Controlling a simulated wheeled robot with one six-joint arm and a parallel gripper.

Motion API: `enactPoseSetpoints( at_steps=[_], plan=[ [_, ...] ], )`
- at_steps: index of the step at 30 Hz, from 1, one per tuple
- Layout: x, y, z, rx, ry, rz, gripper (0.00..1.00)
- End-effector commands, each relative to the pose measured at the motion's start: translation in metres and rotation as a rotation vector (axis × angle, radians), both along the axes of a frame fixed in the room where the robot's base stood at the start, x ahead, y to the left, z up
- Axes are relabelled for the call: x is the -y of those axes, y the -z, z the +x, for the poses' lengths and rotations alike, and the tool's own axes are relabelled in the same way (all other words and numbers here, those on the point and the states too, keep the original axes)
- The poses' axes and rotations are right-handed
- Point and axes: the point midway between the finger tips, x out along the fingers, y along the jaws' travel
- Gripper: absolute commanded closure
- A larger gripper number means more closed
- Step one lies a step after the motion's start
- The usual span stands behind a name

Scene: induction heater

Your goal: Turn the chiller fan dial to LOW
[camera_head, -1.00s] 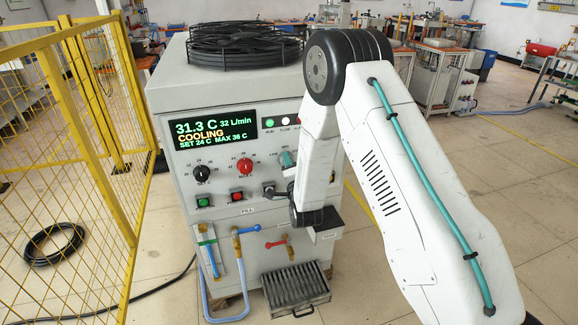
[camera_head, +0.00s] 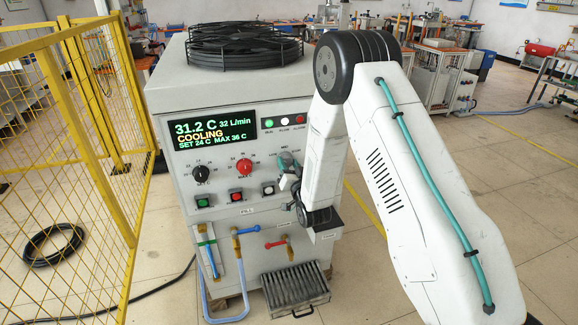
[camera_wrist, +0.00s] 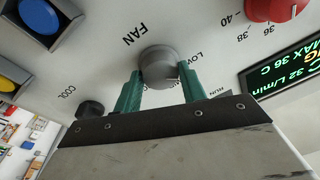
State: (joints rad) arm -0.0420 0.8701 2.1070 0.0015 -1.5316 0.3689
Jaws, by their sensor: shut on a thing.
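The fan dial (camera_wrist: 158,62) is a round grey knob beside the FAN lettering in the wrist view. My gripper (camera_wrist: 160,82) has its two teal fingers on either side of the dial, shut on it. The LOW lettering shows right of the dial, partly covered by the right finger, and other position marks are hidden. I cannot make out where the dial points. In the head view, my gripper (camera_head: 287,172) is at the chiller's front panel, and the fingers and wrist hide most of the dial.
The chiller (camera_head: 160,100) has a red dial (camera_head: 244,166), a black dial (camera_head: 201,173) and lit buttons below. Its display (camera_head: 214,128) reads 31.2 C, COOLING. Pipes with valve handles and a grille sit lower down. A yellow mesh fence (camera_head: 70,130) stands left.

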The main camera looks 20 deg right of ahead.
Motion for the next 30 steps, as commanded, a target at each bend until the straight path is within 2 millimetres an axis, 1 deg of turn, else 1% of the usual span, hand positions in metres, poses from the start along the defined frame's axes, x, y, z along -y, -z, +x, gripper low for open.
enactPoseSetpoints(
  at_steps=[6, 12, 29, 30],
  plan=[
    [0.0001, 0.0010, -0.0005, -0.003, -0.001, -0.128, 0.82],
    [0.0001, 0.0009, -0.0006, -0.003, -0.001, -0.197, 0.82],
    [0.0002, 0.0013, -0.0007, -0.004, -0.001, -0.226, 0.82],
    [0.0002, 0.0013, -0.0007, -0.004, -0.001, -0.226, 0.54]
  ],
)
